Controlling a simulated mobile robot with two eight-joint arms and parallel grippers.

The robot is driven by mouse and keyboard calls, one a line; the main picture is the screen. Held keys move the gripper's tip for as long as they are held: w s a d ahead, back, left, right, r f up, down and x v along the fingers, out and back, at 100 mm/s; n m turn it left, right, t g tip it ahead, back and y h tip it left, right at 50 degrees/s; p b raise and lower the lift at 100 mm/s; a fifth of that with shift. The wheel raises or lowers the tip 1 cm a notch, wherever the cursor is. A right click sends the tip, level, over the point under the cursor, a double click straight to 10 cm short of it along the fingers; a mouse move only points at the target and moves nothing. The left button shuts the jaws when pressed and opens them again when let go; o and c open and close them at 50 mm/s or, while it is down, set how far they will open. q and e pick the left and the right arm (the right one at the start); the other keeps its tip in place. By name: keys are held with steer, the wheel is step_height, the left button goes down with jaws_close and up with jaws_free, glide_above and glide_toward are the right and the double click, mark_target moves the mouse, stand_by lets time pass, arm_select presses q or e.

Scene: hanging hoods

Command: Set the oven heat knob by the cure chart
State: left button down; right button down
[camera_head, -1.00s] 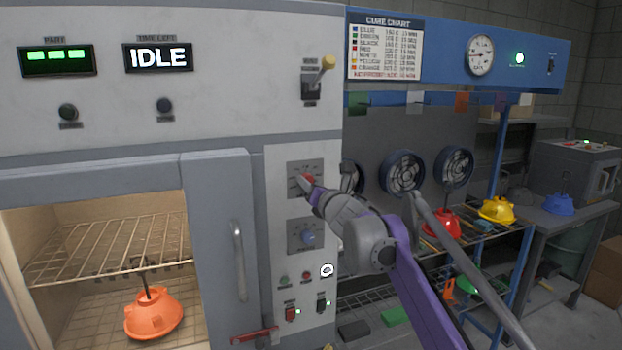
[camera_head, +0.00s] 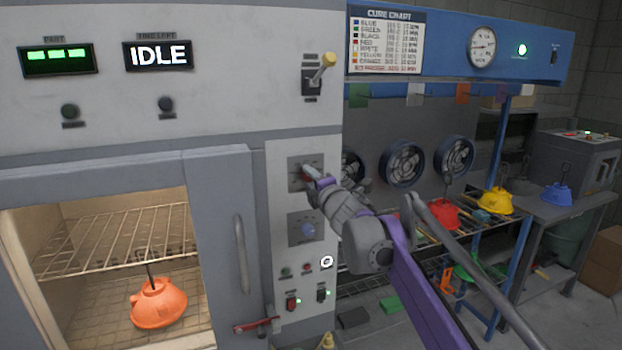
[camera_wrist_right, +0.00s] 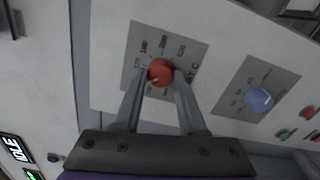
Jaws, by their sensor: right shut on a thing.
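The red heat knob (camera_wrist_right: 160,72) sits on a grey dial plate (camera_wrist_right: 186,50) with small printed marks, too blurred to read. My right gripper (camera_wrist_right: 160,85) is shut on the red knob, one finger on each side. In the head view my right gripper (camera_head: 309,175) mostly covers the knob on the oven's panel. The cure chart (camera_head: 386,42) hangs on the blue beam to the right, with several coloured rows; its figures are hard to read. An orange hood (camera_head: 158,303) is inside the open, lit oven (camera_head: 90,185). My left gripper is not in view.
A blue knob (camera_head: 308,230) is below on the same panel, with switches (camera_head: 292,303) under it. The display reads IDLE (camera_head: 158,55). Red (camera_head: 440,214), yellow (camera_head: 495,201) and blue (camera_head: 557,193) hoods are at the right.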

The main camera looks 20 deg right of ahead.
steer(key=m+b, duration=0.3)
steer(key=m, duration=2)
steer(key=shift+d+r+m, duration=0.1)
steer(key=shift+m, duration=0.3)
stand_by(0.3)
steer(key=shift+c, duration=2.3)
jaws_free()
steer(key=s+b, duration=0.1)
steer(key=s, duration=0.9)
steer(key=shift+s+d, duration=0.4)
steer(key=shift+d, duration=0.05)
